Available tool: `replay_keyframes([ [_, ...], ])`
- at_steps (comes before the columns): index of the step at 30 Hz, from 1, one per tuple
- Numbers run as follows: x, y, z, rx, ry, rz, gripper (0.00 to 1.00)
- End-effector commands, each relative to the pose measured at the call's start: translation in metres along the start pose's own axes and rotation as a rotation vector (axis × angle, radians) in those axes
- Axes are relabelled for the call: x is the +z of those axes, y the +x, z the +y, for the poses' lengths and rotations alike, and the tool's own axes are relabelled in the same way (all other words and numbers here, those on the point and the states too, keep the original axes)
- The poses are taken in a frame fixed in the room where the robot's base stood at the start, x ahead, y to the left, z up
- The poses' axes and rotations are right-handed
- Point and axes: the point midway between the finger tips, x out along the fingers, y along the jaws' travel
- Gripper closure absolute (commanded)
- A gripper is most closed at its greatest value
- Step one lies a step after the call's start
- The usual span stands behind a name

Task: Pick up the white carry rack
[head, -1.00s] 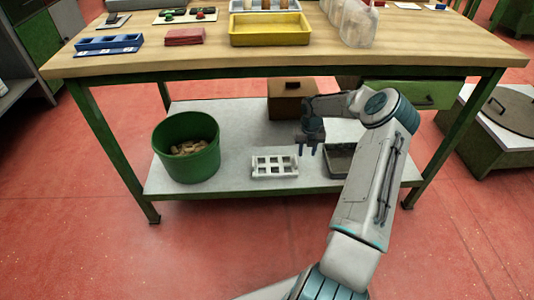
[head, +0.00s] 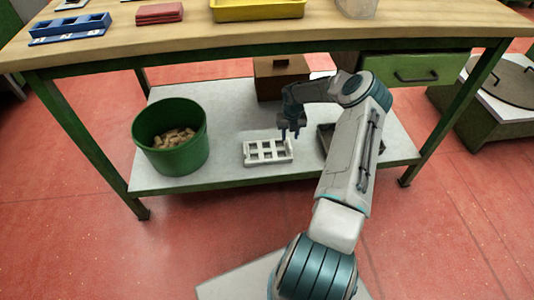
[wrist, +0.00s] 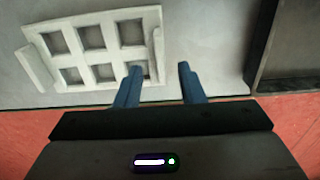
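The white carry rack (head: 267,152) lies on the lower shelf of the workbench, between the green bucket and a dark tray. In the wrist view the rack (wrist: 97,50) shows several square openings and a raised bar at each end. My gripper (head: 290,135) is above the rack's right end. The left finger overlaps the rack's right end in the picture, and the right finger is over bare shelf. I cannot tell the exact height of the fingers above the rack.
A green bucket (head: 155,155) of corks stands left on the grey shelf (head: 222,125). A dark tray (head: 326,143) is close right of the rack, partly behind my arm. A brown box (head: 279,82) stands behind. The wooden bench top (head: 190,42) overhangs the shelf.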

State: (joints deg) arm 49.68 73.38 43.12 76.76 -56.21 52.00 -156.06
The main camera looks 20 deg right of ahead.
Motion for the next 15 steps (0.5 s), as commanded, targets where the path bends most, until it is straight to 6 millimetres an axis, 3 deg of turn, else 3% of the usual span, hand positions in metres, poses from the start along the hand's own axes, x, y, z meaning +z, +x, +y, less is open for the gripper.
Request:
replay_keyframes([
  [10,-0.001,0.046,0.000,0.002,0.003,0.001,0.65],
  [15,-0.001,0.051,-0.001,0.000,0.002,0.000,0.65],
])
